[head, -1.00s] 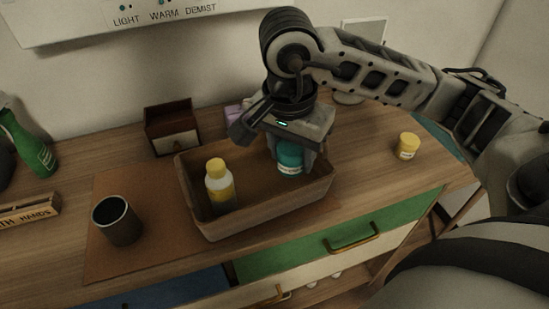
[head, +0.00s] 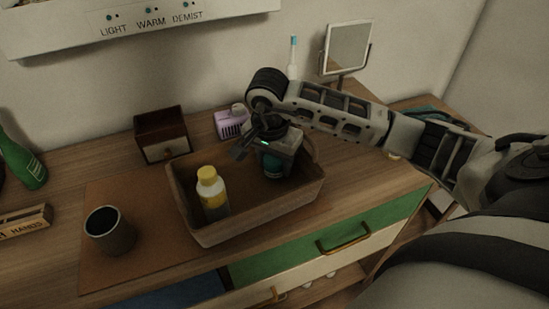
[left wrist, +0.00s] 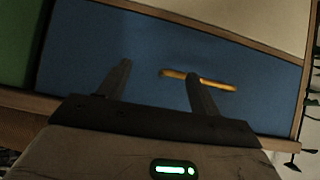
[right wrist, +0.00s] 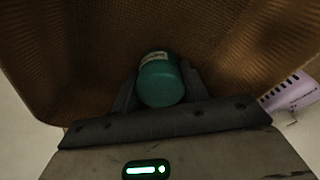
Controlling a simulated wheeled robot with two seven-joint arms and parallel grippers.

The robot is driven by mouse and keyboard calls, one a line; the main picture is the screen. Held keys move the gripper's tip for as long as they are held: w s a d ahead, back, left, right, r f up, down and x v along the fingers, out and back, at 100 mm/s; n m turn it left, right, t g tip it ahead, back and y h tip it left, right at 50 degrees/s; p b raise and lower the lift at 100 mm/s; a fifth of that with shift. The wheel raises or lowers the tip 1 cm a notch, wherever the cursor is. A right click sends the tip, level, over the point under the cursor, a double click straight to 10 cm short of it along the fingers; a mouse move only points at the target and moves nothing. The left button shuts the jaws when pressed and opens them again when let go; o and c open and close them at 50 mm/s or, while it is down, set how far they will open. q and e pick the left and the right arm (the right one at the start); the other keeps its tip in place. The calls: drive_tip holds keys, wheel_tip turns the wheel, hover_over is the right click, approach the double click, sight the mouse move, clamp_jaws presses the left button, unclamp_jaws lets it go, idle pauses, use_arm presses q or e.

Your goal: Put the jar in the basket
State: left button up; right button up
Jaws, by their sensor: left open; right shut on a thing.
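The teal jar (head: 271,165) is inside the brown basket (head: 245,219), in its right half. It also shows in the right wrist view (right wrist: 160,82), between the two fingers. My right gripper (head: 274,172) reaches down into the basket and is shut on the jar. Whether the jar touches the basket floor cannot be told. My left gripper (left wrist: 160,85) is open and empty in the left wrist view, in front of a blue drawer; it is not in the head view.
A bottle with a yellow cap (head: 211,190) stands in the basket's left half. A dark cup (head: 110,232) stands left of the basket. A small wooden drawer box (head: 161,135) and a purple container (head: 231,124) stand behind. A mirror (head: 348,47) stands at the back right.

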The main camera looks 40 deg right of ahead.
sight(271, 162)
drive_tip(key=shift+f+b, duration=0.25)
drive_tip(key=shift+b, duration=0.05)
drive_tip(key=o, duration=1)
drive_tip(key=shift+r, duration=0.1)
drive_tip(key=shift+o, duration=0.2)
drive_tip(key=shift+r, duration=0.15)
wheel_tip(271, 162, up, 12)
drive_tip(key=a, duration=0.1)
drive_tip(key=shift+s+a, duration=0.2)
drive_tip(key=shift+s, duration=0.1)
